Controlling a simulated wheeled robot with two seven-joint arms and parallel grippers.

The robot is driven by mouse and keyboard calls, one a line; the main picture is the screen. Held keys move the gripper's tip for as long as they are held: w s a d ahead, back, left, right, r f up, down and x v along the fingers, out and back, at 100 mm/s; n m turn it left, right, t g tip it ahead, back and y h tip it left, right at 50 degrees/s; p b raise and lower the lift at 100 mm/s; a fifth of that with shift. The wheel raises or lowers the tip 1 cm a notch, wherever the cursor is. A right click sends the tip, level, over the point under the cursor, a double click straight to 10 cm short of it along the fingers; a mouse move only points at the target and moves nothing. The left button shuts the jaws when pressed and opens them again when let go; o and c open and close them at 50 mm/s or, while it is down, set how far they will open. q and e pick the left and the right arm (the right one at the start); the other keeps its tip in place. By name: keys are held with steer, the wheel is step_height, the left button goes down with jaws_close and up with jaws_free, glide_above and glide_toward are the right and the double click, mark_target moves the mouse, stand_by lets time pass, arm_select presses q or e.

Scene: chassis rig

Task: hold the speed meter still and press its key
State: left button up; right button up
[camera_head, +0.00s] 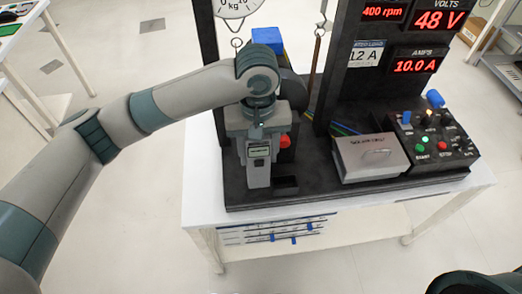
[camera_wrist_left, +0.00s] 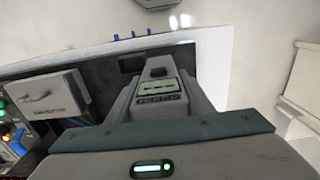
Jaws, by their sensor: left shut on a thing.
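The speed meter (camera_head: 258,172) is a grey hand-held device with a small display, standing near the front edge of the rig's dark base. My left gripper (camera_head: 258,130) comes from above and is shut on its upper part. In the left wrist view the speed meter (camera_wrist_left: 157,88) shows its greenish display and a dark key (camera_wrist_left: 158,72) beyond the display. No finger touches the key in that view. The fingertips are largely hidden by the gripper body and the meter. My right gripper is not in view.
A red knob (camera_head: 285,142) sits close beside the meter. To the right are a grey lidded box (camera_head: 371,158) and a control panel (camera_head: 433,137) with buttons. Displays (camera_head: 416,66) read 400 rpm, 48 V and 10.0 A. A dark empty holder (camera_head: 286,184) lies beside the meter's foot.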

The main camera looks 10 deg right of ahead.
arm_select(q)
steer(key=w+a+f, duration=0.3)
steer(key=a+f, duration=0.2)
steer(key=shift+f, duration=0.2)
stand_by(1.7)
steer(key=shift+s+f, duration=0.1)
stand_by(1.0)
